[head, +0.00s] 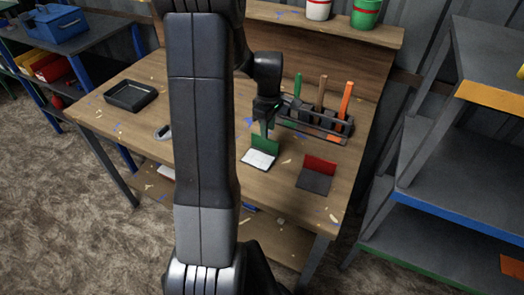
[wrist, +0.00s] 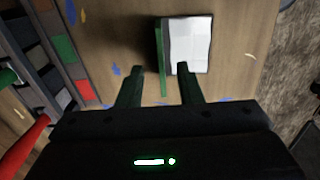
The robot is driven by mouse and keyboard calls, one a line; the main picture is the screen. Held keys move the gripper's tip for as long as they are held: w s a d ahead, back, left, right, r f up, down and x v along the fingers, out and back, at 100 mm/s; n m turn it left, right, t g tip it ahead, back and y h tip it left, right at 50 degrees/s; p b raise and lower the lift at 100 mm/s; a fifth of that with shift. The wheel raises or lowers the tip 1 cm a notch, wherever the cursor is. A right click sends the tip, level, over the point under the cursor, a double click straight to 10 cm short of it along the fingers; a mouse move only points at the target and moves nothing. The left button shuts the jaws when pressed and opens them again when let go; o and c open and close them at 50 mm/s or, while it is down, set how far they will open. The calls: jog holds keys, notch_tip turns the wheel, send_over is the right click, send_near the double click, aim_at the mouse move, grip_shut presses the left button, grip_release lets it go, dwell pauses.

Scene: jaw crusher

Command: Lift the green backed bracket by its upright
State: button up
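The green backed bracket stands on the workbench, with a green upright (head: 264,145) and a pale flat base (head: 258,160). In the wrist view, its upright (wrist: 162,60) shows nearly edge-on and its white base (wrist: 190,42) lies to the right. My gripper (head: 266,131) is just above the upright, pointing down. In the wrist view my gripper (wrist: 160,68) is open, with the upright's edge between its two fingers and a gap on each side. I cannot tell whether the fingertips are lower than the upright's top edge.
A red backed bracket (head: 319,165) stands to the right. A tool rack (head: 310,122) with upright handles is close behind my gripper. A black tray (head: 131,96) lies at the back left. Shelving (head: 450,165) stands beyond the bench's right edge. Scraps litter the bench.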

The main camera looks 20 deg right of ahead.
aim_at(265, 150)
notch_tip(265, 150, down, 3)
jog(key=shift+r, duration=0.2)
jog(key=f, duration=0.3)
jog(key=shift+w+a+f+p, duration=0.3)
jog(key=shift+a+f+p, duration=0.05)
jog(key=shift+f+p, duration=0.05)
jog(key=shift+f, duration=0.65)
jog(key=shift+c, duration=0.4)
grip_shut()
